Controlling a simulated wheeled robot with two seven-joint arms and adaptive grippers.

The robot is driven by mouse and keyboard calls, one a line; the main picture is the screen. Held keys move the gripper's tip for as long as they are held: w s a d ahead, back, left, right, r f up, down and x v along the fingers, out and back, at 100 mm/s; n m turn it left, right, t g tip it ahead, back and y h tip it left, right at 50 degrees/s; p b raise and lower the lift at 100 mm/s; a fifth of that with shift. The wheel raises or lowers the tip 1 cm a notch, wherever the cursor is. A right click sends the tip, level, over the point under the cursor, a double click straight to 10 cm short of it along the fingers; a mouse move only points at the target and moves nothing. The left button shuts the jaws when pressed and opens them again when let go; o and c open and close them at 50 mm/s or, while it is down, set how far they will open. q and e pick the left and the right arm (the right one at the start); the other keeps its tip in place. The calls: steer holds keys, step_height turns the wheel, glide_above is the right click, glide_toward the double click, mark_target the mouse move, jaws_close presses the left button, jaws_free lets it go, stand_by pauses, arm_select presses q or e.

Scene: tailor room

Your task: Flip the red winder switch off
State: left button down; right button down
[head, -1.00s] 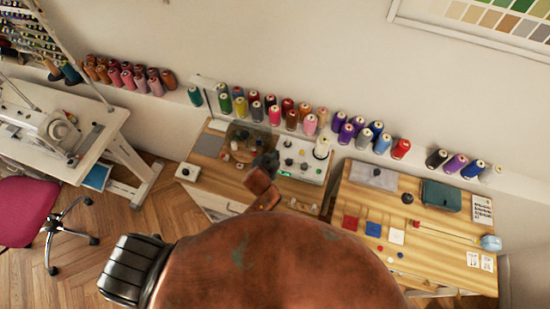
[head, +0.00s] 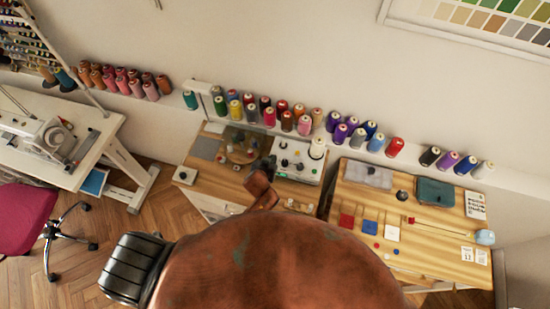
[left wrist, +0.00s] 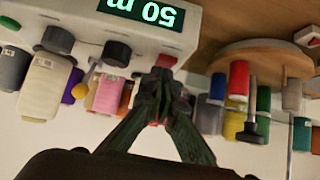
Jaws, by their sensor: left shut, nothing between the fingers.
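The winder is a white box (head: 297,160) with knobs at the back middle of the wooden table in the head view. In the left wrist view its panel (left wrist: 215,12) appears upside down, with a green display reading 50 m and black knobs. A small red piece (left wrist: 166,61), apparently the switch, shows at the panel's lower edge. My left gripper (left wrist: 163,72) is shut and empty, its tips at or just short of the red piece; contact cannot be told. In the head view the left gripper (head: 268,163) is at the box's left side. The switch's position cannot be read.
A round wooden stand (left wrist: 262,58) with thread spools is beside the panel. A yellow-tipped lever (left wrist: 97,65) stands near the knobs. Thread cones (head: 270,117) line the ledge behind. A second table (head: 450,222) with small items stands to the right.

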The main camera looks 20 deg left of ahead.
arm_select(q)
steer(key=shift+a+f, duration=0.15)
steer(key=shift+f, duration=0.05)
steer(key=shift+w+r, duration=0.3)
steer(key=shift+w, duration=0.4)
steer(key=shift+r+p, duration=0.45)
steer(key=shift+p, duration=0.25)
step_height(320, 180, up, 4)
steer(key=p, duration=0.3)
steer(key=shift+p, duration=0.35)
steer(key=w+r+b+v, duration=0.1)
steer(key=v, duration=0.8)
